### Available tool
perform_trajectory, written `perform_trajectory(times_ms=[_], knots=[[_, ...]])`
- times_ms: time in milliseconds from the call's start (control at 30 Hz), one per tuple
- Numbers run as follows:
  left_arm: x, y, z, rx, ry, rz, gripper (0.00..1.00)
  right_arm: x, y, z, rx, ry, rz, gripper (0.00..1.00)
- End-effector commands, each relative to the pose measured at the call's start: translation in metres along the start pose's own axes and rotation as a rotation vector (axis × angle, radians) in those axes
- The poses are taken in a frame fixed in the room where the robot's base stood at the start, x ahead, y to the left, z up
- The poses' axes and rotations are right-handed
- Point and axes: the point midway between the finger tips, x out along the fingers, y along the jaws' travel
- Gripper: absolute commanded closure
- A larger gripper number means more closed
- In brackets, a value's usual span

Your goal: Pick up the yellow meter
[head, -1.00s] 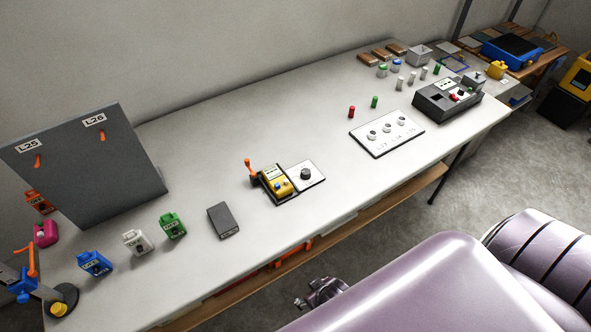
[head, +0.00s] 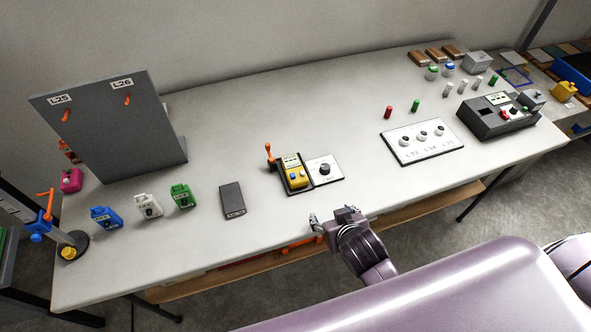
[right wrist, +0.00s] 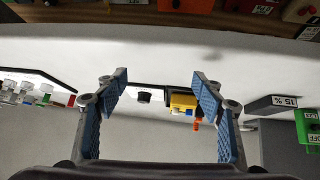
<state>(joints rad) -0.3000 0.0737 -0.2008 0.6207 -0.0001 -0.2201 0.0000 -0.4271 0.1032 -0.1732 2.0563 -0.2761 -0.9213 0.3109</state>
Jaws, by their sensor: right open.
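The yellow meter (head: 294,173) lies in a dark holder on the table, left of a white plate with a black knob (head: 324,169). In the right wrist view the yellow meter (right wrist: 183,102) shows beyond my fingers, between them and nearer the right one; the black knob (right wrist: 144,97) is left of it. My right gripper (head: 332,219) is at the table's front edge, in front of the meter and apart from it. It is open and empty, with blue finger pads (right wrist: 160,92). My left gripper is not in view.
A dark box (head: 232,200) and green (head: 182,196), white (head: 148,206) and blue (head: 106,217) units stand left of the meter. An orange-handled lever (head: 269,153) stands just behind it. A white panel with knobs (head: 402,156) is to the right.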

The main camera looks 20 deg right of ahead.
Motion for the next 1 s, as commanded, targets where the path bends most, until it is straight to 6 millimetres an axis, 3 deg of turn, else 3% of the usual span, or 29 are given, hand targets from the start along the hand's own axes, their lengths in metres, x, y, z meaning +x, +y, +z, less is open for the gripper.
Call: perform_trajectory(times_ms=[233, 433, 633, 1000], knots=[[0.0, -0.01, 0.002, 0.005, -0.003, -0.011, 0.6, 0.028, -0.013, -0.046, 0.026, 0.206, -0.015, 0.38], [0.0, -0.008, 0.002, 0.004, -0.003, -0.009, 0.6, 0.041, -0.039, -0.082, 0.028, 0.378, -0.084, 0.38], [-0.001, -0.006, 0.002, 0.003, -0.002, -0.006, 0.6, 0.051, -0.053, -0.098, 0.025, 0.439, -0.123, 0.38], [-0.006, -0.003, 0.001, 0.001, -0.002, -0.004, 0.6, 0.08, -0.056, -0.11, 0.026, 0.437, -0.123, 0.38]])
